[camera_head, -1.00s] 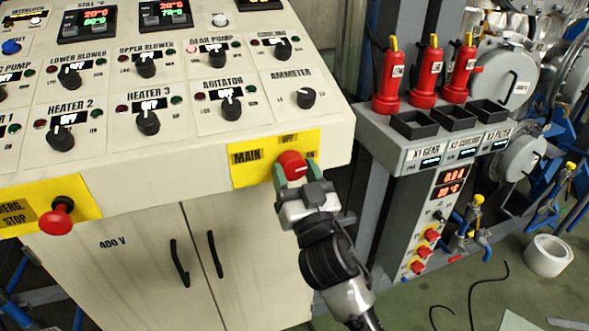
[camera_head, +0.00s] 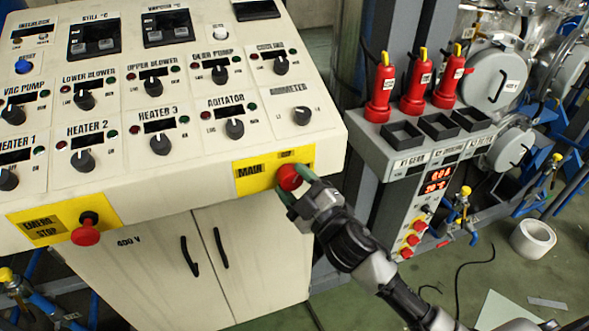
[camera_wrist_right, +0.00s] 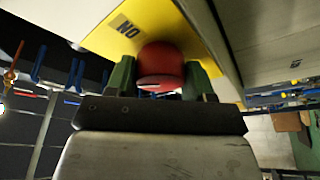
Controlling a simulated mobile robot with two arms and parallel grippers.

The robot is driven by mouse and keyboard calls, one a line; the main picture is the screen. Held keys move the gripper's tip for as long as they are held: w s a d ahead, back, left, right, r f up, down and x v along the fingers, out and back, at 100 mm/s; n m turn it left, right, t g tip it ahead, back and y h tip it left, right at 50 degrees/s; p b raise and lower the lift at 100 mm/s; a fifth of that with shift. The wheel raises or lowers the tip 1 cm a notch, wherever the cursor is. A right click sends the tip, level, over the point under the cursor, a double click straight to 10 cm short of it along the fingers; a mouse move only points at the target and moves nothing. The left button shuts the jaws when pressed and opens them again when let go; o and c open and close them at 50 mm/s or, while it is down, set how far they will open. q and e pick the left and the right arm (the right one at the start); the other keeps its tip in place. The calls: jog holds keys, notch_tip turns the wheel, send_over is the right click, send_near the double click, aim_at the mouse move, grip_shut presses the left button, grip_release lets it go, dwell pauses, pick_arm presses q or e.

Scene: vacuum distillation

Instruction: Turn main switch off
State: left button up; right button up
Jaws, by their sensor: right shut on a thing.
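The main switch is a red round knob (camera_head: 289,178) on a yellow plate marked MAIN (camera_head: 250,172), on the front edge of the control panel. My right gripper (camera_head: 293,184) is shut on the knob, with its green fingers on either side. In the right wrist view the red knob (camera_wrist_right: 160,66) sits between the two green fingers (camera_wrist_right: 158,78), and part of the yellow plate (camera_wrist_right: 128,28) shows a dark label. The panel's small displays are dark. My left gripper is not in view.
A red emergency stop button (camera_head: 86,232) sticks out at the panel's left front. Cabinet doors (camera_head: 160,265) are below. To the right stands a grey column with red bottle-like items (camera_head: 414,85) and a lit red display (camera_head: 437,180). A white roll (camera_head: 533,240) lies on the floor.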

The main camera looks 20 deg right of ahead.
jog(key=n+p, duration=0.1)
jog(key=n+g+p, duration=0.1)
jog(key=n+p, duration=0.2)
jog(key=shift+r+n+g+y+p, duration=0.3)
jog(key=shift+g+p, duration=0.05)
jog(key=shift+g, duration=0.05)
jog(key=shift+f+n+g+p, duration=0.15)
jog(key=shift+n+g+p, duration=0.25)
jog(key=shift+n+p, duration=0.75)
jog(key=o, duration=0.9)
